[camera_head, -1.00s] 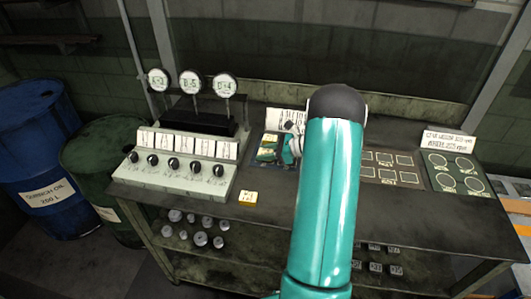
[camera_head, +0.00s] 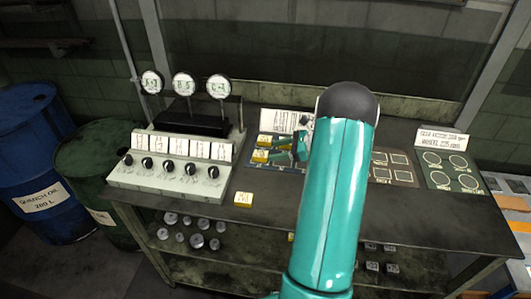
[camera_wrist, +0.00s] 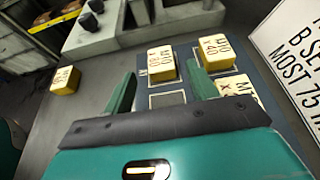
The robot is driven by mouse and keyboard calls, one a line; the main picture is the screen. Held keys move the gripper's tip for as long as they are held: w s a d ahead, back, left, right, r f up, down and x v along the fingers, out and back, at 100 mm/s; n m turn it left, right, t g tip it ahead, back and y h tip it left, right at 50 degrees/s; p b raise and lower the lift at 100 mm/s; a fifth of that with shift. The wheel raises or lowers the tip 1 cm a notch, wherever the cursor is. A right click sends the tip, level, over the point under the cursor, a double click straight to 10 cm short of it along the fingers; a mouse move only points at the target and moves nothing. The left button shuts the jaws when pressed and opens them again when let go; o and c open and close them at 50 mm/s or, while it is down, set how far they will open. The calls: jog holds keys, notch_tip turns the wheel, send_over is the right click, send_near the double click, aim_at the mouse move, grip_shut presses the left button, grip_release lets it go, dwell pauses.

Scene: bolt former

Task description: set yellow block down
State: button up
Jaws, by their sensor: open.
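Several small yellow blocks with white lettered tops show. In the wrist view, one yellow block (camera_wrist: 162,66) sits on the dark board (camera_wrist: 180,118) in line with the gap between my fingertips. A second block (camera_wrist: 215,54) is to its right, and a third (camera_wrist: 240,90) is partly hidden behind my right finger. Another yellow block (camera_wrist: 65,80) lies apart on the bench at left; it also shows in the head view (camera_head: 243,199). My gripper (camera_wrist: 161,72) is open, its green fingers apart. I cannot tell whether either finger touches a block. In the head view my arm hides part of the board.
An empty outlined square (camera_wrist: 167,99) shows on the board. The console with black knobs (camera_head: 170,172) and dials stands left on the bench (camera_head: 200,212). A white text sign (camera_wrist: 290,40) stands close at right. A board with circles (camera_head: 445,168) is at the bench's right.

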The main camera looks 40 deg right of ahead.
jog(key=v, duration=0.5)
jog(key=a+r+n+g+h, duration=0.1)
jog(key=a+r+n+g, duration=0.45)
jog(key=a, duration=0.75)
jog(key=a+r+n+g+h, duration=0.1)
jog(key=a+r+n+g, duration=0.1)
jog(key=a+r+n, duration=0.85)
jog(key=s+a+r+n+t+h, duration=0.2)
jog(key=s+a+n+h, duration=0.4)
jog(key=s+a+n, duration=0.6)
jog(key=s+a, duration=0.2)
jog(key=a, duration=0.3)
jog(key=shift+a+r, duration=0.25)
jog(key=shift+a, duration=0.15)
